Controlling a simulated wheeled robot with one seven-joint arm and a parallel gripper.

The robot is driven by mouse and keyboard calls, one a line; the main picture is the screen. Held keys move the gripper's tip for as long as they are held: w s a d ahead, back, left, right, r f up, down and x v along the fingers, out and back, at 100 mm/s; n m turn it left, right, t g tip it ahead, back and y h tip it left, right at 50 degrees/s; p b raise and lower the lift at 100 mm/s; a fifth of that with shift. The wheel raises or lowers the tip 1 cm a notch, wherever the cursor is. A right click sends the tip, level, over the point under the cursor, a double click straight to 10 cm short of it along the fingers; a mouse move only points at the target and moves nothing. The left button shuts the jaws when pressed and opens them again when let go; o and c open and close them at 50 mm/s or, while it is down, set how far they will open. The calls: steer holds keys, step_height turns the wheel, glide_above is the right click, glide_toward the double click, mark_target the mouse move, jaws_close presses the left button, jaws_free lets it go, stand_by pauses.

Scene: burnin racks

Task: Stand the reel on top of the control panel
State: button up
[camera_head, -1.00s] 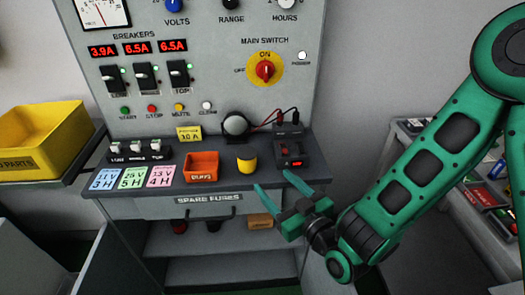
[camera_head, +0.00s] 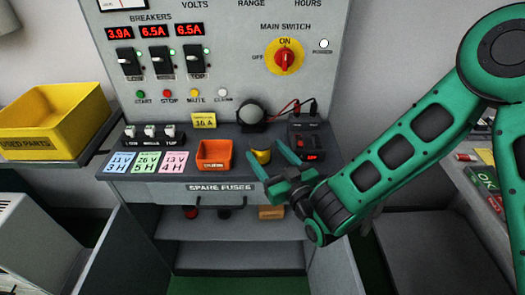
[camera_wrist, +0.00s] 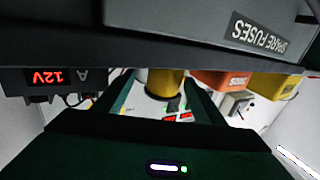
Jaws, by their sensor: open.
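The control panel (camera_head: 232,65) is the upright grey cabinet face with breakers and a main switch; its top edge is out of view. A small yellow round thing (camera_head: 262,156) stands on the panel's ledge, right of the orange bin; it may be the reel, but I cannot tell for sure. My gripper (camera_head: 274,168) is open and empty in front of the ledge, its fingers pointing toward the yellow thing and partly covering it. In the wrist view, the yellow thing (camera_wrist: 165,82) shows between the open fingers (camera_wrist: 160,105), apparently beyond them.
An orange bin (camera_head: 214,155) and a dark meter with a red display (camera_head: 306,142) flank the yellow thing. A grey dome (camera_head: 250,112) sits behind. The spare fuses drawer (camera_head: 220,188) and open shelves are below. A yellow used parts bin (camera_head: 50,120) is at left.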

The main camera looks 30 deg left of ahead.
mark_target(267, 153)
steer(key=shift+x, duration=1.05)
steer(key=shift+w+a, duration=0.15)
steer(key=shift+a, duration=0.3)
steer(key=c, duration=1.5)
steer(key=shift+o, duration=0.2)
steer(key=shift+r, duration=0.2)
